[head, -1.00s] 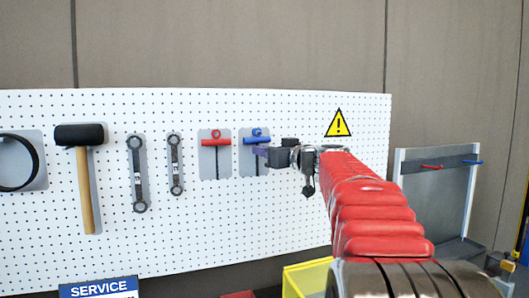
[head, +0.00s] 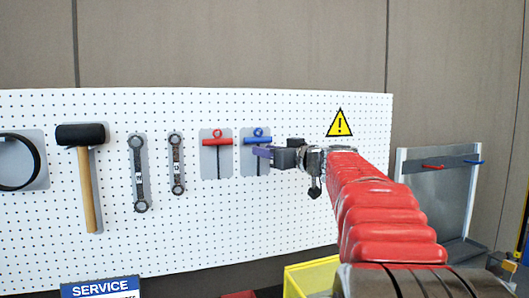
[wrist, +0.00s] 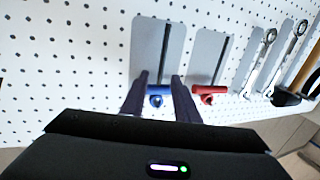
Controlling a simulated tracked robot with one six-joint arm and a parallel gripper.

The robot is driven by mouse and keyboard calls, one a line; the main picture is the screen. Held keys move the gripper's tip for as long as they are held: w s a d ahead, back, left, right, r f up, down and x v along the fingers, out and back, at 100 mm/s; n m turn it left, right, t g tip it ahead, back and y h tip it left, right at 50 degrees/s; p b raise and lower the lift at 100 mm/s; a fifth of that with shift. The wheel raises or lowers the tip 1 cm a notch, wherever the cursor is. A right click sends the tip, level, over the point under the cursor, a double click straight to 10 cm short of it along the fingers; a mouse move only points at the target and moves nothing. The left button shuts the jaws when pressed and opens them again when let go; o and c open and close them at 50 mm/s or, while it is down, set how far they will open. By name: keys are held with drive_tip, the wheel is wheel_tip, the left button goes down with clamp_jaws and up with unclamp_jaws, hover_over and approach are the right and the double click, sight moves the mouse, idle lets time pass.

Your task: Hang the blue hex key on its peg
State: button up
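The blue hex key (head: 258,141) is at its grey backing plate (head: 247,165) on the pegboard, with its ring at the top, crossbar handle below and dark shaft hanging down. Its ring appears to be on the peg. In the wrist view the blue handle (wrist: 159,90) shows between the fingertips of my gripper (wrist: 160,92), with the fingers spread apart on either side and no clear grip on it. In the head view my gripper (head: 263,153) is just below and right of the handle, partly covering the shaft and plate.
A red hex key (head: 217,141) hangs close on the left, with two wrenches (head: 139,175) and a mallet (head: 80,135) farther left. A grey panel with red and blue pegs (head: 440,185) stands at the right.

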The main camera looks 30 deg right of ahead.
drive_tip(key=s, duration=1.2)
drive_tip(key=shift+d, duration=0.2)
drive_tip(key=s+a+f+g+y, duration=0.2)
drive_tip(key=a+f+g, duration=0.2)
drive_tip(key=a+f, duration=0.65)
drive_tip(key=s+a+f+g+y, duration=0.1)
drive_tip(key=s+a+f+g, duration=0.15)
drive_tip(key=a+f, duration=0.8)
drive_tip(key=s+a+f+g+h, duration=0.1)
drive_tip(key=s+a+f+g, duration=0.1)
drive_tip(key=s+a+f, duration=0.3)
drive_tip(key=s+a+f+g+h, duration=0.2)
drive_tip(key=s+a+f+g, duration=0.1)
drive_tip(key=s+f, duration=0.7)
drive_tip(key=shift+s+a+m+g+h, duration=0.3)
drive_tip(key=shift+a+g, duration=0.05)
drive_tip(key=shift+a, duration=0.55)
drive_tip(key=shift+s, duration=0.15)
